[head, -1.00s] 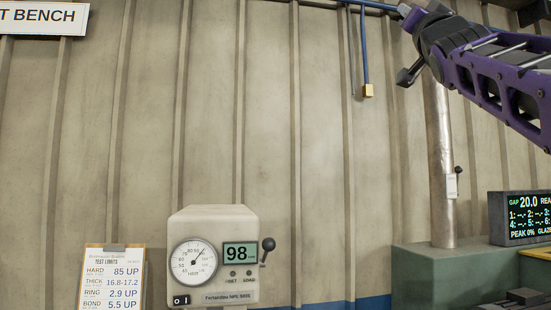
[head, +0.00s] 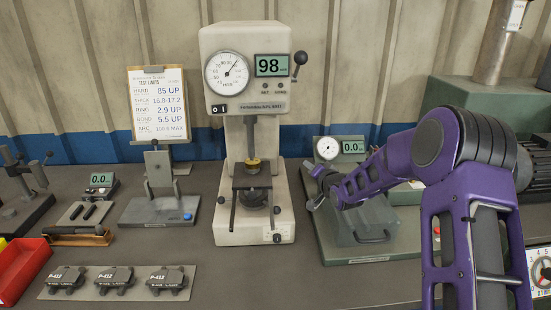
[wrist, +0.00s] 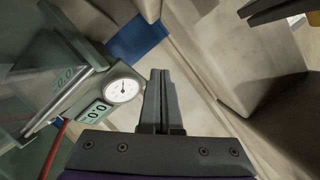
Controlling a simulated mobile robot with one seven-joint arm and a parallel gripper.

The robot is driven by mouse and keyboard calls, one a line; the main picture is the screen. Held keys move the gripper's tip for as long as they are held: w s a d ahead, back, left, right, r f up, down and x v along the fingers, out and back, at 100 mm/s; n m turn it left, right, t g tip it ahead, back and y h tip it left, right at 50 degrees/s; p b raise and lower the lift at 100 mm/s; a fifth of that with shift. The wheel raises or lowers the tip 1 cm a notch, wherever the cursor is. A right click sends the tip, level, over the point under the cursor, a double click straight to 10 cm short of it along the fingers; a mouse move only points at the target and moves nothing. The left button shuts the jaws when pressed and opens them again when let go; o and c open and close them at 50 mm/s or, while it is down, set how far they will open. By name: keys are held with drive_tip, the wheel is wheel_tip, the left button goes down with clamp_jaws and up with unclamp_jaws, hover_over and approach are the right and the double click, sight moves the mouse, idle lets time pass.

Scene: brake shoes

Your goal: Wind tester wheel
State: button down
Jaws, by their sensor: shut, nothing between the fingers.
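The hardness tester (head: 215,130) is a tall cream machine in the middle of the bench in the head view. It has a round dial (head: 226,73) and a display reading 98. Its dark wheel (head: 252,197) sits low on the base, below a black plate (head: 251,181), with handles sticking out at its sides. My gripper (head: 314,188) is shut and empty, to the right of the wheel and apart from it. The wrist view shows the closed fingers (wrist: 160,92). A cream body, probably the tester, fills the right of that view.
A green fixture (head: 372,232) with a gauge (head: 328,148) stands just right of the tester, under my arm; a dial gauge also shows in the wrist view (wrist: 122,90). A grey stand (head: 160,209) is on the left. Several brake pads (head: 115,278) lie at front left.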

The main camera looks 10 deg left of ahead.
sight(273, 190)
drive_tip(key=s+a+f+m+y, duration=0.2)
drive_tip(key=s+a+f+m, duration=0.15)
drive_tip(key=s+m, duration=0.4)
drive_tip(key=shift+n, duration=0.75)
drive_tip(key=x, duration=0.5)
drive_tip(key=f+p+x, duration=0.1)
drive_tip(key=x, duration=0.2)
drive_tip(key=shift+s+a+f, duration=0.1)
drive_tip(key=shift+s+a, duration=0.05)
drive_tip(key=shift+a+f, duration=0.2)
drive_tip(key=shift+a, duration=1.05)
drive_tip(key=shift+w+a+f, duration=0.15)
drive_tip(key=shift+w+a, duration=0.15)
drive_tip(key=shift+a, duration=0.35)
drive_tip(key=shift+w+f+b, duration=0.15)
drive_tip(key=shift+b, duration=0.15)
